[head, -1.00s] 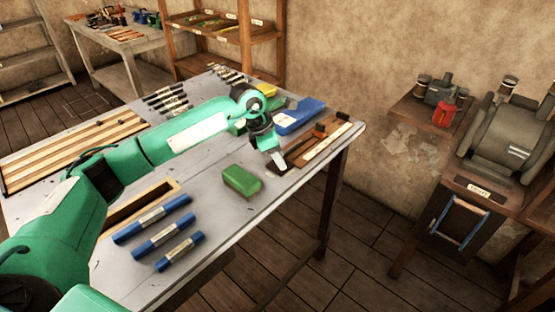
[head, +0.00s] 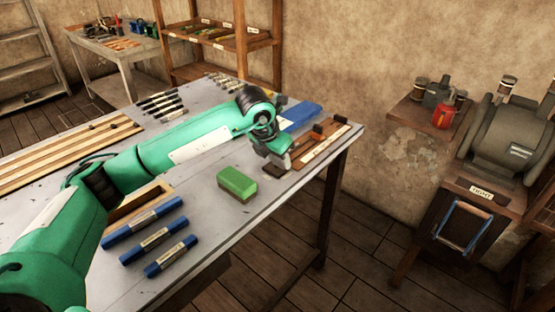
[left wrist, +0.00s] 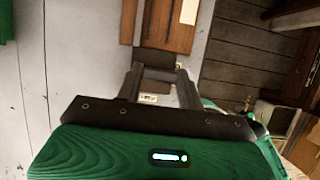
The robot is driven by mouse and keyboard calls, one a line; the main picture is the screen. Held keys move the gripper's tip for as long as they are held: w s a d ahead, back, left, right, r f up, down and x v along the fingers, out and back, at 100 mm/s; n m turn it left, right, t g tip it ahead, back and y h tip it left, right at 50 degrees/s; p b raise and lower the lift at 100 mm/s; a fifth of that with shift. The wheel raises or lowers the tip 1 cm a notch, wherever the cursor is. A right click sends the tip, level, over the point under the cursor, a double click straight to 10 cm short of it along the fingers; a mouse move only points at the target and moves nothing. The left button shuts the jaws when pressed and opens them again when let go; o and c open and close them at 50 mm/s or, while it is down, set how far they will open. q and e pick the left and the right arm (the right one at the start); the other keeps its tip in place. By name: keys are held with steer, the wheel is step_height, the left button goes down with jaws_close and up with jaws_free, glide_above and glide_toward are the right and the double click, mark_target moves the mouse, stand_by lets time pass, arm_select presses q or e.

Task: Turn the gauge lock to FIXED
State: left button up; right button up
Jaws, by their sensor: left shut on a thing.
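The wooden gauge board (head: 335,138) lies at the right end of the grey workbench, with dark blocks and a pale label strip on it. My left gripper (head: 279,165) is down at its near left end. In the left wrist view the two fingers (left wrist: 159,75) reach toward the dark end of the board (left wrist: 168,28). They are shut on a small part between them, apparently the gauge lock, which is mostly hidden. A small pale label (left wrist: 148,98) shows between the fingers, but its lettering is unreadable. My right gripper does not show.
A green block (head: 237,183) stands just left of the gripper. Blue labelled bars (head: 158,238) lie nearer, and a blue case (head: 300,115) lies behind my wrist. The bench's right edge is close to the board. A grey machine (head: 510,145) stands apart at the right.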

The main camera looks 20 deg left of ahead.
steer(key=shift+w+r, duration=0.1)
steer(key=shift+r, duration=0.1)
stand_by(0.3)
arm_select(q)
steer(key=o, duration=1)
steer(key=b+v, duration=0.1)
steer(key=v, duration=1.3)
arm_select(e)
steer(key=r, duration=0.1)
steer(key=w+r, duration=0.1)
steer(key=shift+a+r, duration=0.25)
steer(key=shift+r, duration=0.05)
arm_select(q)
steer(key=shift+w, duration=0.15)
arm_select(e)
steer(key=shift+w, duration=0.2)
